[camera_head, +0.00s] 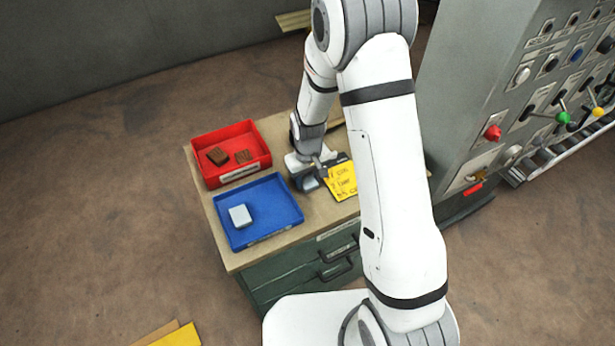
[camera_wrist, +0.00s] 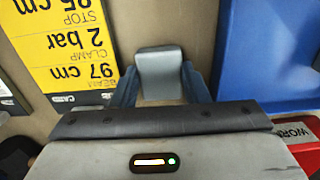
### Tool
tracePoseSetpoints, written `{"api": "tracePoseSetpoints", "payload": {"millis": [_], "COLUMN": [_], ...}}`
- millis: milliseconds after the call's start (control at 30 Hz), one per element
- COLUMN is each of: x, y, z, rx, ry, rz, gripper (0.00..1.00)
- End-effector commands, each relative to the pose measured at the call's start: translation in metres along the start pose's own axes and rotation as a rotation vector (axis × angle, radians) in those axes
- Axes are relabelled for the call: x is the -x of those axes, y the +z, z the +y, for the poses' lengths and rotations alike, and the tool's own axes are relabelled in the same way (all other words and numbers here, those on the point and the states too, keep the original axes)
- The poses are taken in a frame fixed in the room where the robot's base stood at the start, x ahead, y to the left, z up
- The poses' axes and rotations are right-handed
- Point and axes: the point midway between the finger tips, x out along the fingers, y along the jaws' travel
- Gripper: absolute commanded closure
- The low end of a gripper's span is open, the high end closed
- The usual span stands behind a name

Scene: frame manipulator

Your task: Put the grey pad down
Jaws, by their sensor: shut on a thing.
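The grey pad (camera_wrist: 160,72) is a small light-grey block with rounded edges, seen in the wrist view between the two dark blue-grey fingers of my gripper (camera_wrist: 160,92). The fingers are shut on it from both sides. In the head view, my gripper (camera_head: 311,181) is low over the worktop, between the blue tray and the yellow card. The pad (camera_head: 309,184) shows only in part there, below the gripper. I cannot tell whether its underside touches the worktop.
The blue tray (camera_head: 291,226) holds a light-grey block (camera_head: 240,215). The red tray (camera_head: 200,180) behind it holds brown pieces. The yellow card (camera_head: 342,181) lies right of my gripper. The wooden worktop (camera_head: 232,262) sits on a green drawer cabinet. A grey control panel (camera_head: 458,100) stands at the right.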

Motion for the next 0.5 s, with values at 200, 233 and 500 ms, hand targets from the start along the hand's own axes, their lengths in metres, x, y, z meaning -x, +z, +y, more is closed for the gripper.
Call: {"api": "tracePoseSetpoints", "payload": {"millis": [200,233,500], "x": [-0.0027,-0.0026,-0.0011], "y": [-0.0001,-0.0001,-0.0001], "z": [-0.0003,-0.0003,-0.0006], "rx": [0.001,0.001,0.001], "ry": [0.000,0.000,0.000], "rz": [0.000,0.000,0.000], "gripper": [0.53,0.51,0.50]}}
